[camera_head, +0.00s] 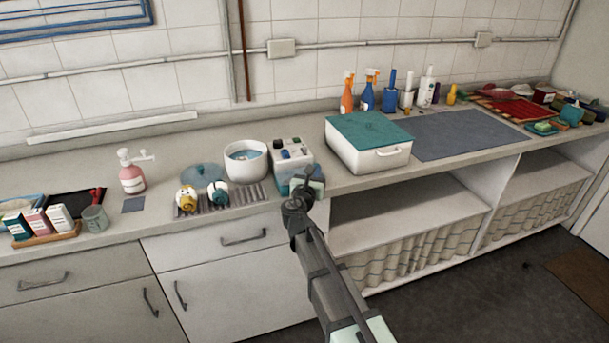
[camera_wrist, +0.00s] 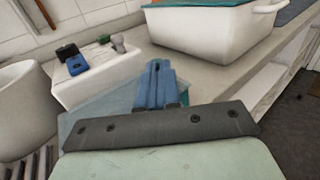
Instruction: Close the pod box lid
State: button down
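A white box with a top holding small dark, blue and grey items (camera_head: 289,150) stands on the counter near its front edge, likely the pod box. A translucent teal panel (camera_head: 282,179) shows low at its front. In the wrist view the white box (camera_wrist: 88,88) is at upper left, and the teal panel (camera_wrist: 90,108) spreads in front of it, partly behind my gripper. I cannot tell for sure that this panel is the lid. My gripper (camera_wrist: 157,68) has its blue fingers together with nothing seen between them. In the head view my gripper (camera_head: 312,180) is just right of the box's front.
A large white bin with a teal lid (camera_head: 368,130) stands to the right. A white round pot (camera_head: 246,163) stands close on the left, with a drying rack (camera_head: 220,200) before it. Bottles (camera_head: 368,92) line the wall. The floor before the counter is clear.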

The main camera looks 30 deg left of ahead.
jog(key=shift+w+d, duration=0.15)
jog(key=shift+w, duration=0.1)
jog(key=s+d, duration=0.2)
jog(key=s, duration=1.2)
jog(key=shift+s, duration=0.15)
